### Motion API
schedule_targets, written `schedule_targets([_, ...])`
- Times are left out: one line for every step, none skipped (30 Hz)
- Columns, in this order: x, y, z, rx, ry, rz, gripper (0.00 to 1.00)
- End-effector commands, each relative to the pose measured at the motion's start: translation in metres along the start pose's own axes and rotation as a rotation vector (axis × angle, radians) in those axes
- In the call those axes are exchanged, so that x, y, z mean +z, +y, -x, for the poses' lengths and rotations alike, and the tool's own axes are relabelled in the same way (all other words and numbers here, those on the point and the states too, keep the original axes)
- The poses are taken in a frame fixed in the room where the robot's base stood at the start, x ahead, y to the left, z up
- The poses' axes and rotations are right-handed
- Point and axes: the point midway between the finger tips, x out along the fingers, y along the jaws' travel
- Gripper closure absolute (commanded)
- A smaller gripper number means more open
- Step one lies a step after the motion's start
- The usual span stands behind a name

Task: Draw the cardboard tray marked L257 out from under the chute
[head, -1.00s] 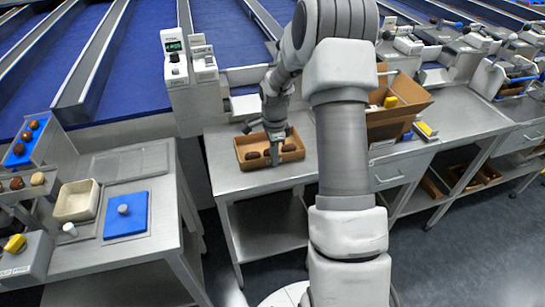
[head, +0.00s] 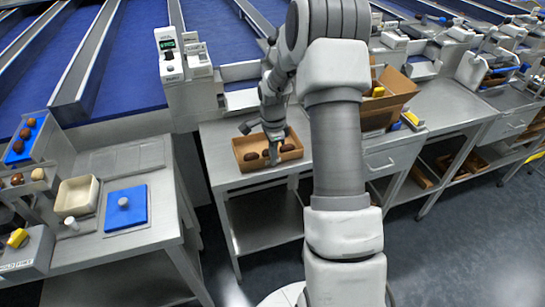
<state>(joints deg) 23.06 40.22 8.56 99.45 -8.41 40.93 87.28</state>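An open brown cardboard tray (head: 246,167) lies on the steel bench (head: 218,163) in front of the blue belt lanes, close to the bench's front edge. Several dark brown dates (head: 250,156) are in it. Its marking cannot be read at this size. My gripper (head: 273,154) reaches down from behind over the tray, with its fingers at the front part of the tray. Whether the fingers are shut on the front wall cannot be told. The pale chute opening (head: 241,100) is behind the tray at the belt end.
A white unit with a display (head: 170,56) stands behind left of the tray. On the left bench are a cream bin (head: 76,211) and a blue pad (head: 125,222). A larger cardboard box (head: 397,88) stands right of my arm. Open floor lies before the bench.

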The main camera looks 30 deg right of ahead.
Motion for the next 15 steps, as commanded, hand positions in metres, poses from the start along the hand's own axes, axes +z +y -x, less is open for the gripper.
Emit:
schedule_targets([-0.0002,-0.0002,0.0003,-0.001,0.0,0.0,1.0])
schedule_targets([-0.0001,-0.0002,0.0003,-0.001,0.0,0.0,1.0])
schedule_targets([-0.0001,-0.0002,0.0003,-0.001,0.0,0.0,1.0])
schedule_targets([-0.0001,-0.0002,0.0003,-0.001,0.0,0.0,1.0])
schedule_targets([-0.0001,-0.0002,0.0003,-0.001,0.0,0.0,1.0])
schedule_targets([-0.0001,-0.0002,0.0003,-0.001,0.0,0.0,0.92])
schedule_targets([-0.0001,-0.0002,0.0002,-0.001,0.0,0.0,0.86])
schedule_targets([-0.0001,-0.0002,0.0002,-0.001,0.0,0.0,0.81])
schedule_targets([-0.0001,-0.0001,0.0002,0.0,0.0,0.0,0.74])
schedule_targets([-0.0001,-0.0001,0.0002,0.0,0.0,0.0,0.68])
schedule_targets([-0.0001,-0.0001,0.0002,0.0,0.0,0.0,0.63])
schedule_targets([0.0,-0.0001,0.0002,0.0,0.0,0.0,0.62])
schedule_targets([-0.0001,-0.0001,0.0001,0.0,0.0,0.0,0.62])
schedule_targets([-0.0001,-0.0001,0.0001,0.0,0.0,0.0,0.62])
schedule_targets([0.0,-0.0001,0.0001,0.0,0.0,0.0,0.62])
